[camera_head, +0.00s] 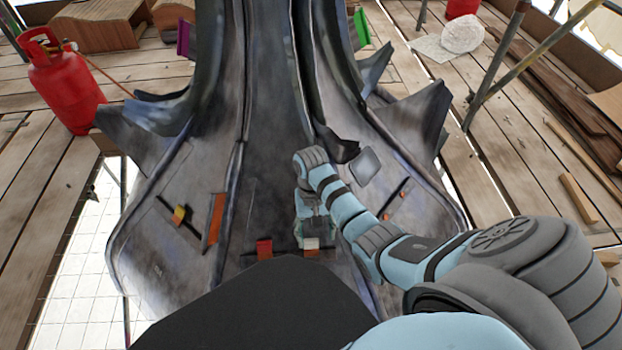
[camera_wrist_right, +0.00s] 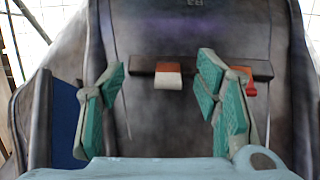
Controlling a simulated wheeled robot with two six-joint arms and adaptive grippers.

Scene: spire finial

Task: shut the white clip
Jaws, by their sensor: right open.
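The white clip (camera_head: 311,243) sits on a dark bar low on the grey metal spire piece, with an orange-red part against it. It also shows in the right wrist view (camera_wrist_right: 168,82), where its white flap hangs below the orange-red part. My right gripper (camera_head: 316,228) is just beyond the clip in the head view, partly hidden by its own arm. In the wrist view its two green-padded fingers (camera_wrist_right: 162,72) are spread wide, with the clip seen between them and nothing held. I cannot tell the distance to the clip. My left gripper is not in view.
A red clip (camera_head: 264,248) sits on the same bar beside the white one. A yellow clip (camera_head: 179,214) and an orange strip (camera_head: 215,218) are on the left face. A red gas cylinder (camera_head: 65,85) stands on the planks at upper left. Metal fins jut from both sides.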

